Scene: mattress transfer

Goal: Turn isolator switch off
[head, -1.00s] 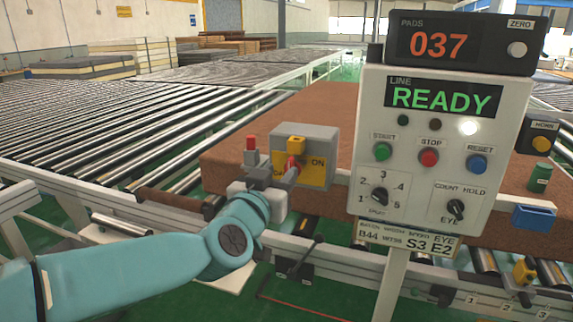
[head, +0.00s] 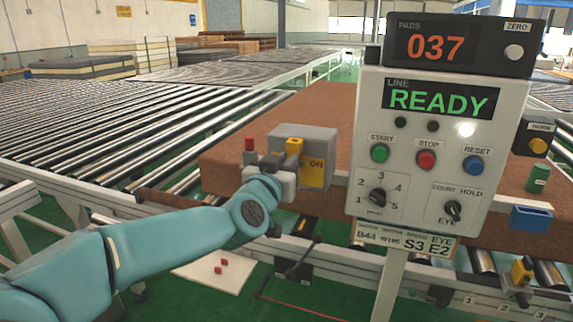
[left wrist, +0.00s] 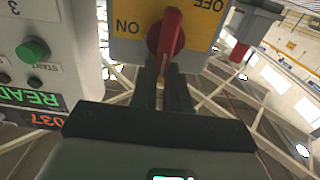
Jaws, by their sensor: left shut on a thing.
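The isolator switch is a grey box (head: 318,134) with a yellow plate (head: 314,173) marked ON, left of the control panel in the head view. In the left wrist view its yellow plate (left wrist: 190,38) appears upside down, with ON to the left and OFF to the upper right. The red handle (left wrist: 169,34) stands nearly upright in that picture, between the two words. My left gripper (left wrist: 164,72) is shut on the red handle from below in that view. In the head view my left gripper (head: 275,165) hides the handle.
The control panel (head: 416,120) with READY and several buttons stands close to the right of the switch. A roller conveyor (head: 130,130) fills the left and back. A brown mattress (head: 345,105) lies behind. Two red pieces (head: 220,266) lie on a pale sheet (head: 200,276) below.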

